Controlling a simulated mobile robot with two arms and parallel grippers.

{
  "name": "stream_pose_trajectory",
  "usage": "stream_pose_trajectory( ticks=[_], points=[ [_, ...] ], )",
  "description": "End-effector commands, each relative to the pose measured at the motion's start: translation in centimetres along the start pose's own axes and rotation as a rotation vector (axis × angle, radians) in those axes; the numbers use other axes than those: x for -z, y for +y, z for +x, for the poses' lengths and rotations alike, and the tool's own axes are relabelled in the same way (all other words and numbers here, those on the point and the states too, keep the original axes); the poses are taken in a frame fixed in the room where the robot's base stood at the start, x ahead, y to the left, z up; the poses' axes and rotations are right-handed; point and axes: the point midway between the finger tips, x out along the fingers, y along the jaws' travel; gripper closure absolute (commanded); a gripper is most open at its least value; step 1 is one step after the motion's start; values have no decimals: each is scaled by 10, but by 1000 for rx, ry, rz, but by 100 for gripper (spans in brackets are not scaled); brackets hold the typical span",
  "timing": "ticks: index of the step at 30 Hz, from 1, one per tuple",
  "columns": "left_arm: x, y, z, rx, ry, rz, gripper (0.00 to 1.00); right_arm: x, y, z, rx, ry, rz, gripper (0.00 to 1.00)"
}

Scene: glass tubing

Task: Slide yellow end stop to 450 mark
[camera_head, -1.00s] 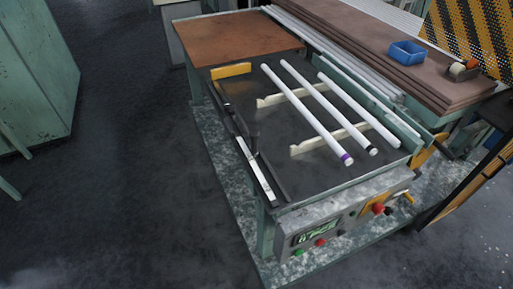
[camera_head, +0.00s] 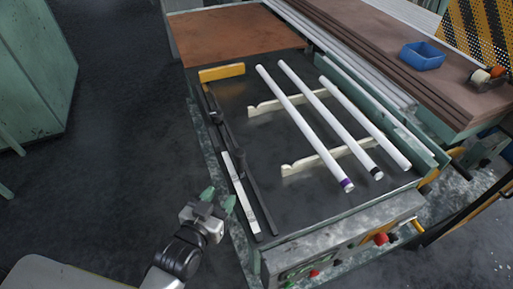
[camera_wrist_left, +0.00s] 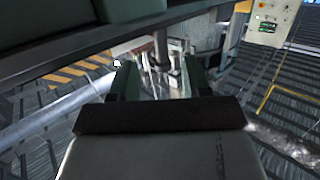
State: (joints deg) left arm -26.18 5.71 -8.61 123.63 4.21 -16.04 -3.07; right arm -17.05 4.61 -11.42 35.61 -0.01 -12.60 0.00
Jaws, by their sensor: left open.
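The yellow end stop (camera_head: 221,72) sits at the far left corner of the dark machine table, at the far end of a dark rail. A white scale strip (camera_head: 240,190) runs along the near part of the table's left edge; its marks are too small to read. My left gripper (camera_head: 219,198) is open and empty, left of the table edge beside the scale strip and well short of the end stop. In the left wrist view its two green fingers (camera_wrist_left: 155,80) are apart with nothing between them. My right gripper is not in view.
Several white tubes (camera_head: 303,127) lie on cream supports (camera_head: 325,160) on the table. A control panel with red knobs (camera_head: 381,238) is at the front. A blue bin (camera_head: 422,56) stands on brown boards at the right. Dark floor is free at the left.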

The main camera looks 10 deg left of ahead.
Motion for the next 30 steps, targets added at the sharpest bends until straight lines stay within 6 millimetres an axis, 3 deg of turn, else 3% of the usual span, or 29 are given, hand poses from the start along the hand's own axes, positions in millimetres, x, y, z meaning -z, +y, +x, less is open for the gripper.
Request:
stream_pose_trajectory(
  ticks=[3, 6, 11, 21, 30],
  points=[
    [23, 0, 0, 3, 119, -2, 52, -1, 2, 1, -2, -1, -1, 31],
    [32, 0, 2, 5, 159, -3, 52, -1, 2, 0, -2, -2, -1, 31],
    [38, -1, 21, 5, 164, -3, 52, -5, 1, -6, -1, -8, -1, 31],
    [48, 0, 83, 4, 161, -3, 52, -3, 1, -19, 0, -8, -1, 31],
    [49, -1, 106, 4, 160, -2, 52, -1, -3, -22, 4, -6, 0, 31]
  ],
)
